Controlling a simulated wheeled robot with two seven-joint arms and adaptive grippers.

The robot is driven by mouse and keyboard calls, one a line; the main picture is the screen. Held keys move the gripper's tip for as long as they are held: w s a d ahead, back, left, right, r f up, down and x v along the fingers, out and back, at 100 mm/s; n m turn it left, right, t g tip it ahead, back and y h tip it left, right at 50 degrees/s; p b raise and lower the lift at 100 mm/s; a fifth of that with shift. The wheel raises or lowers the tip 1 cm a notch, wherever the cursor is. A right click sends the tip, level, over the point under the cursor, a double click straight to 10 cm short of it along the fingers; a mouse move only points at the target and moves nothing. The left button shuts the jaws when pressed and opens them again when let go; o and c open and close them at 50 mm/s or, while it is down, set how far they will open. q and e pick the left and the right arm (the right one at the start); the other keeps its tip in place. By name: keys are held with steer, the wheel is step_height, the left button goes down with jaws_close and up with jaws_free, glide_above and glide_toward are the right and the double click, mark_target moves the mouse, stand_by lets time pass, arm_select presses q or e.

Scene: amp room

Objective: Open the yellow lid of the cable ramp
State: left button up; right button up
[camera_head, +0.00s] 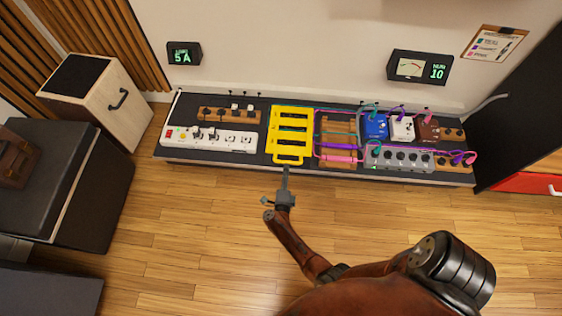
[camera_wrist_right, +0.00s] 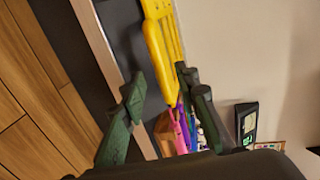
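The yellow lid (camera_head: 293,133) of the cable ramp lies flat on the dark pedalboard along the wall, with a loop handle (camera_head: 289,159) at its front edge. It looks shut. My right gripper (camera_head: 286,171) is just in front of the handle. In the right wrist view, the yellow lid (camera_wrist_right: 174,28) and its handle lie just beyond my right gripper (camera_wrist_right: 160,75). I cannot tell whether a finger touches the handle. My left gripper is in neither view.
A white power strip (camera_head: 210,139) is left of the lid. Purple and pink cables (camera_head: 338,146), a blue pedal (camera_head: 376,126) and a grey pedal unit (camera_head: 399,157) are to its right. Cabinets stand at the left. The wooden floor (camera_head: 190,230) in front is clear.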

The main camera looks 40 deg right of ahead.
mark_target(287, 162)
steer(key=b+x, duration=0.2)
steer(key=x, duration=0.4)
steer(key=shift+f, duration=0.1)
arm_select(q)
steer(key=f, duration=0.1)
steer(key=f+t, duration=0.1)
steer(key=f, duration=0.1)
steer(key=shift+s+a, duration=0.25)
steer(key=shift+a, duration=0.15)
arm_select(e)
steer(key=shift+c, duration=0.6)
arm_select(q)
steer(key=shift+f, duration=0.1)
arm_select(e)
jaws_close()
